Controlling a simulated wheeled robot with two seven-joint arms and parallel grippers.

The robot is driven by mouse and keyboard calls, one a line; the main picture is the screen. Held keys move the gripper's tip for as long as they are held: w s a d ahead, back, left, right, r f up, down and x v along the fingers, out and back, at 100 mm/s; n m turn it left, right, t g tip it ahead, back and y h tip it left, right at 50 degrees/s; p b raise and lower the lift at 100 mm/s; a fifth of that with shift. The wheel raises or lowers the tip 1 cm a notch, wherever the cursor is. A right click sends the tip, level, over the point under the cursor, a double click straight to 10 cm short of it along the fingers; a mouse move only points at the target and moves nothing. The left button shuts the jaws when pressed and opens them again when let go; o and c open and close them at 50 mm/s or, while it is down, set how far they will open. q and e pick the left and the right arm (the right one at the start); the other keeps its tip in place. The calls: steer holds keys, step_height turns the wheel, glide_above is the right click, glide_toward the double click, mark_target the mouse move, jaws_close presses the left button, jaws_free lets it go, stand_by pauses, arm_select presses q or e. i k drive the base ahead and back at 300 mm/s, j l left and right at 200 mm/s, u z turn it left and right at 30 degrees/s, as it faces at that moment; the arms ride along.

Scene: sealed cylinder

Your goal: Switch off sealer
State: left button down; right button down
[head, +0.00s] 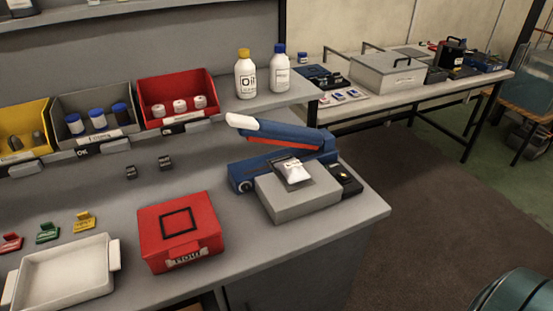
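The sealer (262,172) stands near the right end of the grey workbench. It has a blue base and a blue arm with a white-tipped handle (245,123), raised at a slant toward the left. A red strip runs along the arm's underside. A small black unit (345,181) sits at its right end; a switch and its position are too small to make out. A grey block (298,197) stands in front of the sealer, with a small white bag (294,171) on top. Neither of my grippers is in view.
A red box (178,231) and a white tray (62,274) stand left of the sealer. Red, grey and yellow bins and two bottles (245,74) stand behind. The bench front edge is close to the grey block. A second table (430,93) stands at the back right.

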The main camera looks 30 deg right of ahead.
mark_target(341, 175)
steer(key=z, duration=1.35)
